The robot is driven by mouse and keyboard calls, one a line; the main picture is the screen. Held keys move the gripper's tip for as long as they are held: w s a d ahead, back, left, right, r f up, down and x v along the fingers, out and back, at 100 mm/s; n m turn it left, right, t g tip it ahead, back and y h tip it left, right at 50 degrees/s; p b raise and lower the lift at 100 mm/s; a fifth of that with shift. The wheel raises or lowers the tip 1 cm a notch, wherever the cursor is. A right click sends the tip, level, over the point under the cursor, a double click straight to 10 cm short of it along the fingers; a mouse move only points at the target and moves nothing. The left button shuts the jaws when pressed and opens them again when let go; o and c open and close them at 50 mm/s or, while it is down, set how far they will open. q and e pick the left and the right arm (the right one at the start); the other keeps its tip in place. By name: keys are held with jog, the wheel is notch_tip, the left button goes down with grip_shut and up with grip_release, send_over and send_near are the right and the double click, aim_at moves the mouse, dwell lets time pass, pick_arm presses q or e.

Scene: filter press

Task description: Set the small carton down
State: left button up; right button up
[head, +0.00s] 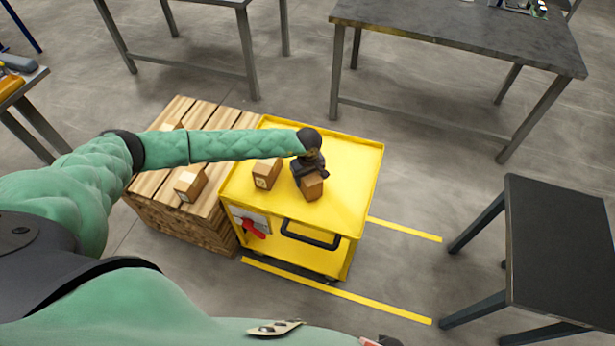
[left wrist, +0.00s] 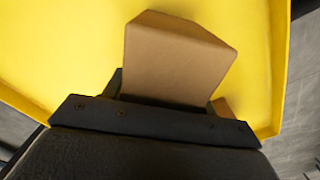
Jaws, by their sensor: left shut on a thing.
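A small brown carton (head: 311,187) is held in my left gripper (head: 310,175), over the yellow cart's top (head: 350,165). In the left wrist view the carton (left wrist: 175,58) sticks out from between the shut jaws (left wrist: 165,105), with the yellow surface behind it. I cannot tell whether its underside touches the cart. My right gripper is not clearly seen; part of my other arm lies along the bottom of the head view.
Another carton (head: 266,173) stands on the cart, left of the held one. A wooden crate (head: 160,218) beside the cart bears more cartons (head: 190,183). The cart's right side is clear. A black table (head: 560,235) stands at right, a grey workbench (head: 460,35) behind.

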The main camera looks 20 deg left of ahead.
jog(key=shift+r, duration=0.1)
pick_arm(q)
jog(key=o, duration=1.3)
pick_arm(e)
jog(key=shift+w+r, duration=0.2)
pick_arm(q)
jog(key=shift+r, duration=0.3)
jog(key=shift+r+b, duration=0.3)
jog(key=shift+b, duration=0.05)
notch_tip(320, 180, up, 11)
jog(key=b, duration=0.4)
pick_arm(e)
jog(key=w+a+r, duration=0.1)
jog(key=r, duration=0.5)
jog(key=w+a+r, duration=0.2)
jog(key=r, duration=0.5)
jog(key=shift+r, duration=0.3)
jog(key=shift+a, duration=0.1)
